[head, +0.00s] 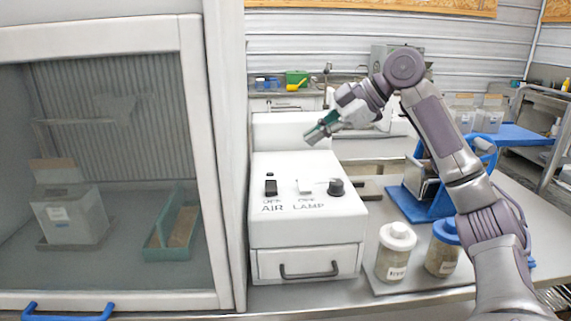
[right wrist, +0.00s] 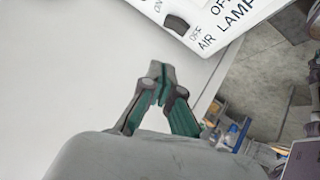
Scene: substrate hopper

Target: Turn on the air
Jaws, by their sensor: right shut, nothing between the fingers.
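The white control box (head: 305,225) stands right of the glass-fronted cabinet. Its sloped top carries a black rocker switch (head: 270,187) above the word AIR. The air switch also shows in the right wrist view (right wrist: 177,24), between the words ON and OFF; I cannot tell which way it is tipped. A pale switch (head: 304,186) and a dark round knob (head: 336,187) sit above the word LAMP. My right gripper (head: 312,138) is shut and empty, above the back of the box and apart from the switches. Its green-padded fingertips meet in the right wrist view (right wrist: 160,70). My left gripper is out of view.
The cabinet (head: 217,150) with its blue handle (head: 67,312) fills the left side. A white-lidded jar (head: 396,255) and a blue-lidded jar (head: 440,252) stand right of the box. A blue-framed device (head: 440,208) is behind them.

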